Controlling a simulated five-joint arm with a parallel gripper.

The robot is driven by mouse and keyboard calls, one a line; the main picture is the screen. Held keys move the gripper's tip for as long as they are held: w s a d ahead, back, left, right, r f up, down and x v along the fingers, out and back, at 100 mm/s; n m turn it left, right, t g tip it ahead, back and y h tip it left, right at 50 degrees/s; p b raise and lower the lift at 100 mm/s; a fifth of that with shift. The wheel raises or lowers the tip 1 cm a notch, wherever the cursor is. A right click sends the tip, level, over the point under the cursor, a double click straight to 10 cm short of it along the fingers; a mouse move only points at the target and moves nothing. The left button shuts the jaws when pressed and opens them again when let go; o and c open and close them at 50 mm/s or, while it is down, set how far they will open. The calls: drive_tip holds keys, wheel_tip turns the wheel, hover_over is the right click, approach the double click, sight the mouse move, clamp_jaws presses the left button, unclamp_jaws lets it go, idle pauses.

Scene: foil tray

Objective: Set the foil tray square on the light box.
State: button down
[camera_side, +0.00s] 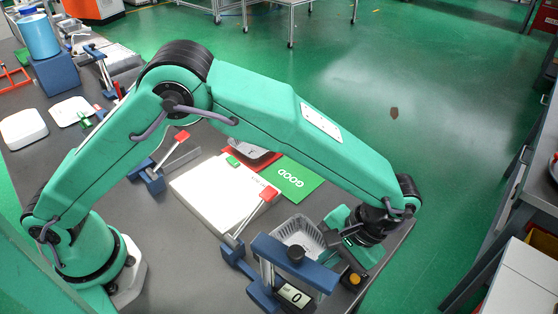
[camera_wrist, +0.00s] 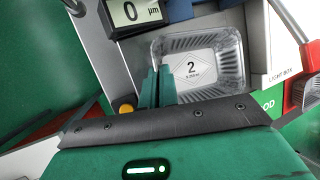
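The foil tray (camera_side: 300,232) is a shallow, clear-looking silvery tray behind the blue gauge stand in the side view. In the wrist view the foil tray (camera_wrist: 225,72) shows a "2" on its floor. My gripper (camera_side: 338,238) is at the tray's right side. In the wrist view my gripper's two green fingers (camera_wrist: 158,84) are close together, with the tray's left wall seemingly between them. The light box (camera_side: 208,196) is a flat white slab left of the tray; its labelled side (camera_wrist: 282,78) shows at the right of the wrist view. Nothing lies on its visible top.
A blue gauge stand (camera_side: 278,254) with a readout (camera_side: 293,295) of 0 is close in front of the tray. Red-tipped clamps (camera_side: 268,193) flank the light box. A green GOOD mat (camera_side: 292,180) and a red mat (camera_side: 236,158) lie behind it.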

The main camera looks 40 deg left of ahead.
drive_tip(key=c, duration=1.7)
unclamp_jaws()
drive_tip(key=shift+f, duration=0.15)
drive_tip(key=shift+v, duration=3.9)
drive_tip(key=shift+a, duration=0.1)
